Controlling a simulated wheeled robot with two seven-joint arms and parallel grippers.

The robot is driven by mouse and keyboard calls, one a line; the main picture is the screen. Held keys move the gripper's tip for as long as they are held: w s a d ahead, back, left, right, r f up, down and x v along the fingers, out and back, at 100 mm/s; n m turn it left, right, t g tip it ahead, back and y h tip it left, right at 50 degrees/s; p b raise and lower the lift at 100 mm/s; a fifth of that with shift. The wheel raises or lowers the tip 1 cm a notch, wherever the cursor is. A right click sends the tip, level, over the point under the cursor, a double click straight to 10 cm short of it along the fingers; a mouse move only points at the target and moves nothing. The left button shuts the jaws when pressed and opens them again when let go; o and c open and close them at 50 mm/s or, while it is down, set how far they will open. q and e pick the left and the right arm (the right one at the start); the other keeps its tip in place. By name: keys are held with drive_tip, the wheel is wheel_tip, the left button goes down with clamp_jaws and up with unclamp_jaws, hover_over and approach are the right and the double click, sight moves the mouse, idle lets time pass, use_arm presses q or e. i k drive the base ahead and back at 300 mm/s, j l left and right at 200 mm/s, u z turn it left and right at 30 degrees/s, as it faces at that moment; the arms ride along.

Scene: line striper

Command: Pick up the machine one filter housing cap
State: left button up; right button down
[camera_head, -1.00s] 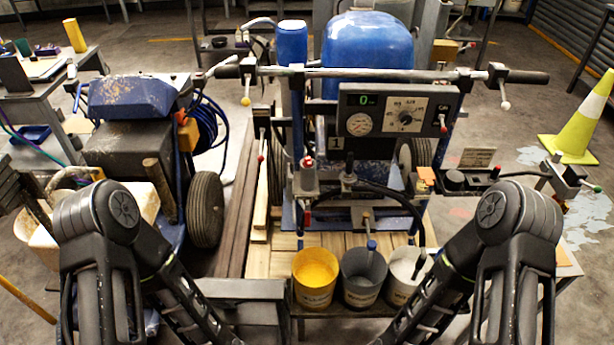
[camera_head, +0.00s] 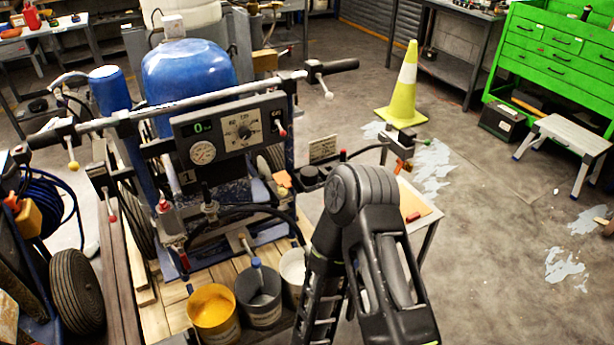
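Machine one, a line striper (camera_head: 187,177) with a "1" plate, stands left of centre with a blue tank (camera_head: 188,72) and a gauge panel (camera_head: 230,133). A dark round cap-like part (camera_head: 310,174) sits at its right side, beside a small label plate; I cannot tell for certain whether this is the filter housing cap. My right arm comes up from the bottom, right of the machine, bent at the elbow. Its gripper is out of view. My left arm and gripper are out of view.
Yellow, grey and white buckets (camera_head: 213,312) stand on boards in front of the machine. A small side table (camera_head: 418,212) stands behind my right arm. A traffic cone (camera_head: 404,90), step stool (camera_head: 563,145) and green tool cabinet (camera_head: 553,45) are farther right. Floor at right is mostly clear.

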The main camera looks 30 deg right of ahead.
sight(309, 174)
drive_tip(key=l+u, duration=0.35)
drive_tip(key=u, duration=0.15)
drive_tip(key=l+u, duration=0.45)
drive_tip(key=k+l, duration=0.1)
drive_tip(key=l, duration=0.25)
drive_tip(key=k+l+u, duration=0.1)
drive_tip(key=l, duration=0.25)
drive_tip(key=k+l+u, duration=0.1)
drive_tip(key=l, duration=0.3)
drive_tip(key=k+l, duration=0.2)
drive_tip(key=k+l+u, duration=0.1)
drive_tip(key=l, duration=0.35)
